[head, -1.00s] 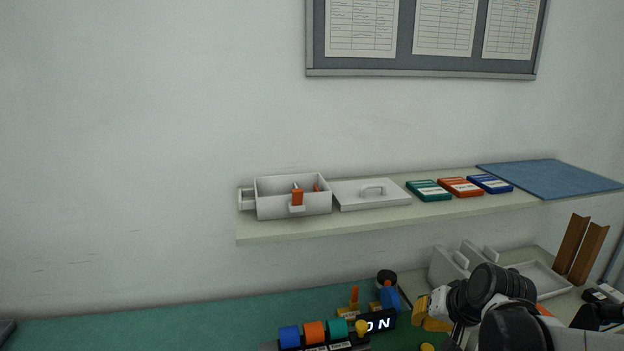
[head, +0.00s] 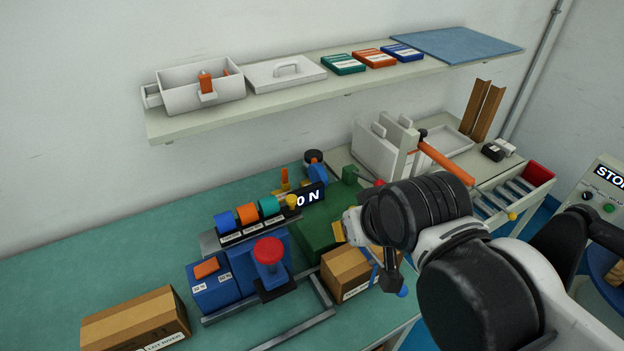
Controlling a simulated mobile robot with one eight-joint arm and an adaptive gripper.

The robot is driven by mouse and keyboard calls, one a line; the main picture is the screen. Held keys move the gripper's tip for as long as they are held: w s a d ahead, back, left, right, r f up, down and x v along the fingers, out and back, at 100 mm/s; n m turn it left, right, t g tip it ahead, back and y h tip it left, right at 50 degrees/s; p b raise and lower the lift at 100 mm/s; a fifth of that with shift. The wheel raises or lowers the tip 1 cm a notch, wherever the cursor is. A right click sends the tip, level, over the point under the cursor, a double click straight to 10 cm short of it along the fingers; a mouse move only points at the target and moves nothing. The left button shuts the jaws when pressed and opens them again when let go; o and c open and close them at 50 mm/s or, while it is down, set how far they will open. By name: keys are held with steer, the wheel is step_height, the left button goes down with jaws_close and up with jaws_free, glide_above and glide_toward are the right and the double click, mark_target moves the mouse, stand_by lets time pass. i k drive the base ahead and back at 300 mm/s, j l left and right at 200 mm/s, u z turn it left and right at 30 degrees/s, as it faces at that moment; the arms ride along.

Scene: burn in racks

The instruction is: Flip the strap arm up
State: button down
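An orange bar (head: 445,162), possibly the strap arm, slopes down to the right from a dark pivot at a pale grey upright on the bench's right part. My gripper (head: 345,233) is mostly hidden behind my own wrist, above the bench left of and nearer than the orange bar.
A blue fixture with a red knob (head: 268,251) stands on the green bench, with cardboard boxes (head: 135,318) (head: 346,272) nearby. A shelf (head: 190,128) holds an open bin (head: 178,101), a lid (head: 285,76) and coloured packs. A slotted rack (head: 500,205) and STOP panel are at right.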

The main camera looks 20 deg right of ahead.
mark_target(404, 292)
steer(key=k+j+z, duration=0.15)
steer(key=k+j, duration=0.2)
steer(key=k, duration=0.15)
steer(key=k+j+z, duration=0.15)
steer(key=k+j, duration=0.15)
steer(key=k, duration=0.25)
